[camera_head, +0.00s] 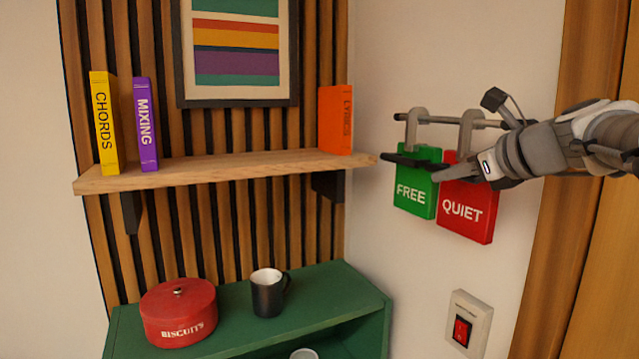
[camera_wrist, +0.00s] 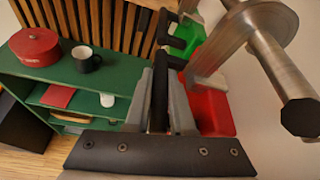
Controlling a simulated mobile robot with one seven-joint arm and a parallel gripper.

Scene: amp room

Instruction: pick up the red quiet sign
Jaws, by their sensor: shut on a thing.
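The red QUIET sign (camera_head: 466,212) hangs by a grey hook from a wall rail, right beside the green FREE sign (camera_head: 414,197). In the wrist view, the red sign (camera_wrist: 213,108) is just right of my fingers (camera_wrist: 168,85), and the green sign (camera_wrist: 190,42) lies beyond. Both signs appear to be still on the rail.
The metal rail (camera_head: 440,119) stands out from the wall, its dark end close to my wrist. A wooden shelf (camera_head: 230,170) with books is at left. Below are a green cabinet (camera_head: 345,290), a red biscuit tin (camera_head: 179,312), a dark mug (camera_head: 266,298) and a wall switch (camera_head: 467,323).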

